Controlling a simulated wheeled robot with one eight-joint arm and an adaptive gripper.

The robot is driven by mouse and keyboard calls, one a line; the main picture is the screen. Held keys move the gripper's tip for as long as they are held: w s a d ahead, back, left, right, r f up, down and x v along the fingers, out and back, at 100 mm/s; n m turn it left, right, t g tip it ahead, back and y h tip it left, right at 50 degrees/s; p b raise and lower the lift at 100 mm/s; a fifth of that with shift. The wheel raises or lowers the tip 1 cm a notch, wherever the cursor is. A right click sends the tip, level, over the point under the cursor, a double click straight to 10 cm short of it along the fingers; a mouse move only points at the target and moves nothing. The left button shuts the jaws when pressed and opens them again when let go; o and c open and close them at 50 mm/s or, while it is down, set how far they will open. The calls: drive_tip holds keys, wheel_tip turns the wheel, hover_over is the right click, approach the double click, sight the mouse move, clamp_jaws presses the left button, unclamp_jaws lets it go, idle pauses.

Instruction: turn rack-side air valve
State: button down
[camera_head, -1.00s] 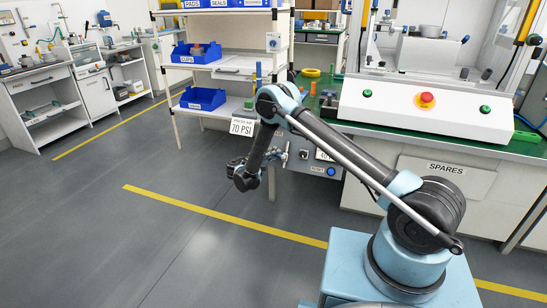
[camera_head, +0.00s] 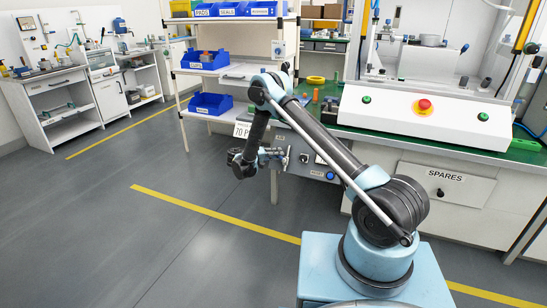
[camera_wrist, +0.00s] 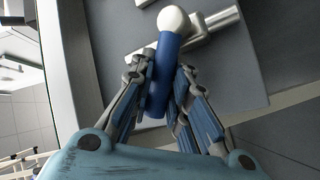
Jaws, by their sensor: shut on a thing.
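The air valve shows in the wrist view as a blue lever (camera_wrist: 167,52) with a pale round end and a silver metal body (camera_wrist: 210,32) beside it. My gripper (camera_wrist: 160,82) has its fingers on both sides of the blue lever and is shut on it. The lever runs lengthwise between the fingers, and its lower part is partly hidden by them. In the head view my gripper (camera_head: 279,157) is at the left end of the grey control panel (camera_head: 312,164), below the bench top. The valve is small and mostly hidden there.
A shelf rack with blue bins (camera_head: 211,104) stands behind my gripper, with a 70 PSI sign (camera_head: 242,130) near my arm. The green bench (camera_head: 430,140) with the press is to the right. Open floor (camera_head: 110,220) lies to the left.

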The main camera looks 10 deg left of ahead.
drive_tip(key=shift+f, duration=0.1)
drive_tip(key=c, duration=1.5)
unclamp_jaws()
drive_tip(key=v, duration=1.2)
drive_tip(key=shift+c, duration=0.3)
